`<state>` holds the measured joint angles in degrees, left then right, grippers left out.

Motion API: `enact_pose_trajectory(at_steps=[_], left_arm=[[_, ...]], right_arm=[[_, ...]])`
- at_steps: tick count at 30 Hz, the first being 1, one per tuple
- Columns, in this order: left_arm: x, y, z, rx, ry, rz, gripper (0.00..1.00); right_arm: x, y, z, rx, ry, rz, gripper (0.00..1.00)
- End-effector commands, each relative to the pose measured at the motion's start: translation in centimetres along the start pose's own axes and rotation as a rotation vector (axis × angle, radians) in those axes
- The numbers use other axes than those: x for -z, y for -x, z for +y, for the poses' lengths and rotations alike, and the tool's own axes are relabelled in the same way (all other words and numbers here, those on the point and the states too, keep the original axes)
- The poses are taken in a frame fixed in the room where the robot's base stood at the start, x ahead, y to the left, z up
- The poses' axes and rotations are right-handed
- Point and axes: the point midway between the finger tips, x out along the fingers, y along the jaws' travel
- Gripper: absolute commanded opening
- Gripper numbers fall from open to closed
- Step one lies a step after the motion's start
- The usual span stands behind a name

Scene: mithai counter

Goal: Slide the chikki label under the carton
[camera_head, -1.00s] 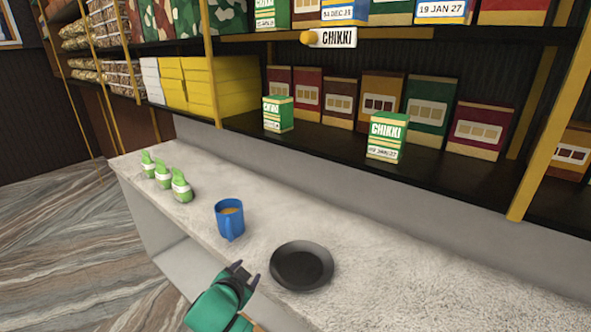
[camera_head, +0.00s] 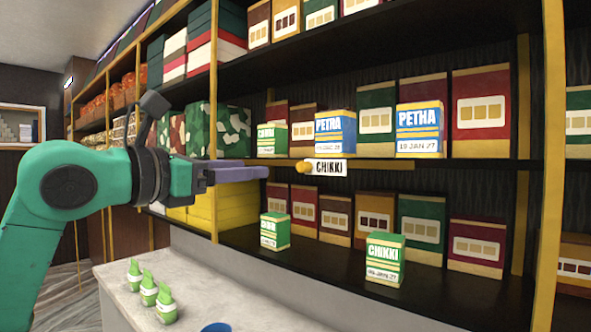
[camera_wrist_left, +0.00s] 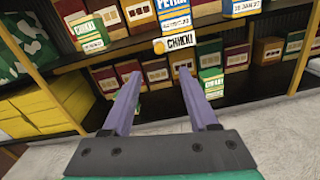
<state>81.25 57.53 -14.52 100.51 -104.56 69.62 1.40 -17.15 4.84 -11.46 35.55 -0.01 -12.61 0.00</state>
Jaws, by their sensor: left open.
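The chikki label (camera_head: 331,168) is a white tag with black lettering and an orange knob (camera_head: 303,167) at its left end. It sits on the front edge of the middle shelf and also shows in the left wrist view (camera_wrist_left: 181,40). A green chikki carton (camera_head: 272,138) stands on that shelf, left of a blue PETHA carton. Two more green cartons stand on the lower shelf, a CHIKKI one (camera_head: 385,259) and a smaller one (camera_head: 275,231). My left gripper (camera_wrist_left: 169,70) is open and empty, its fingers pointing toward the label and short of it. My right gripper is not in view.
Blue PETHA cartons (camera_head: 335,134) stand on the middle shelf, with red and green boxes behind. A gold upright (camera_head: 548,200) stands right. Yellow boxes (camera_head: 200,212) fill the left bay. Green bottles (camera_head: 148,292) and a blue mug (camera_head: 216,327) are on the counter.

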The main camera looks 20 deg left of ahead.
Motion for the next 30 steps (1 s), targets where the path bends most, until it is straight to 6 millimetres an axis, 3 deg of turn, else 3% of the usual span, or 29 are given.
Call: enact_pose_trajectory(at_steps=[5,15,18,22,29,30], left_arm=[[-0.3,-2.2,0.2,-0.006,-0.001,0.011,0.59],[-0.6,-11.2,0.1,-0.001,0.000,0.010,0.59],[-0.4,-13.0,0.2,-0.003,0.000,0.007,0.59],[-0.1,-14.3,0.1,-0.003,-0.002,0.007,0.59],[0.2,-14.5,0.1,-0.004,-0.003,0.006,0.59],[0.2,-14.5,0.1,-0.004,-0.003,0.006,0.52]], right_arm=[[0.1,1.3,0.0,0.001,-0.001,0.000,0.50],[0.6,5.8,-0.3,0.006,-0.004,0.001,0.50],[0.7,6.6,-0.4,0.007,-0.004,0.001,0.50],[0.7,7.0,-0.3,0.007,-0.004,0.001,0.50],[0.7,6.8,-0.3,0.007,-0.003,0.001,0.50],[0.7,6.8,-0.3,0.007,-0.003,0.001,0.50]])
